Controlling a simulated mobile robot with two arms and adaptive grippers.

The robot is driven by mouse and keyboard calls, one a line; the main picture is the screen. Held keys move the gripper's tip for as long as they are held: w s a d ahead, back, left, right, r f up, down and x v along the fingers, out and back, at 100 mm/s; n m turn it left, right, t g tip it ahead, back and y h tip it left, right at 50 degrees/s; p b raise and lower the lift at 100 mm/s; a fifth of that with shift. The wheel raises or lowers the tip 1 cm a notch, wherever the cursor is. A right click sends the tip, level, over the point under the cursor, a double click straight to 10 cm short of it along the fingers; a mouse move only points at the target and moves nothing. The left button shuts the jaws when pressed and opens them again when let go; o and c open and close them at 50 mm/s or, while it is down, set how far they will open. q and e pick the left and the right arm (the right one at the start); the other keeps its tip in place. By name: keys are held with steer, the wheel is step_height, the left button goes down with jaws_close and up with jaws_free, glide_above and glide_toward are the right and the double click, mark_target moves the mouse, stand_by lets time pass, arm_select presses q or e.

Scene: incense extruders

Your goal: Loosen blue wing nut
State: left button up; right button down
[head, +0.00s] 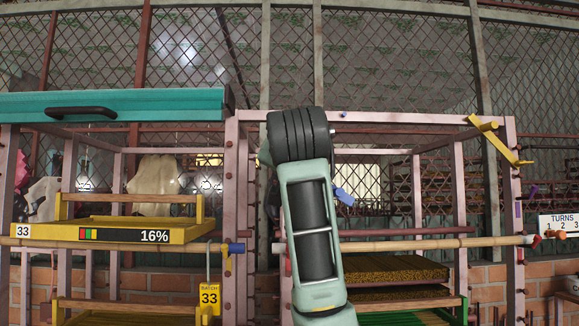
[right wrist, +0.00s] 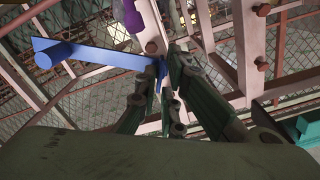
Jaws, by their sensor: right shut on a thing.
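The blue wing nut (right wrist: 95,62) shows in the right wrist view as a long flat bar with a round stub near its left end. A small blue part of it (head: 344,195) shows in the head view, just right of my right arm. My right gripper (right wrist: 165,82) is shut on the bar's right end, close to the pink post. In the head view my right forearm hides this gripper and most of the nut. My left gripper is in neither view.
A yellow lever (head: 490,128) sits on the rack's upper right corner. A bamboo pole (head: 430,243) crosses the front. At left are a yellow tray (head: 120,236) reading 16% and a teal lid (head: 180,104). A purple piece (right wrist: 136,14) is near the nut.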

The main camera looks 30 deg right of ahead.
steer(key=n, duration=0.1)
steer(key=n+b, duration=0.1)
steer(key=n, duration=0.1)
steer(key=shift+f+n, duration=0.3)
steer(key=shift+n+b, duration=0.3)
steer(key=shift+n, duration=1.2)
steer(key=shift+r, duration=0.1)
steer(key=c, duration=1.9)
jaws_free()
steer(key=shift+r, duration=0.1)
steer(key=shift+o, duration=0.2)
steer(key=shift+s+a+r, duration=0.1)
steer(key=shift+s+a, duration=0.05)
steer(key=shift+s, duration=0.05)
steer(key=v, duration=1.1)
steer(key=shift+s+a, duration=0.2)
steer(key=shift+s, duration=0.05)
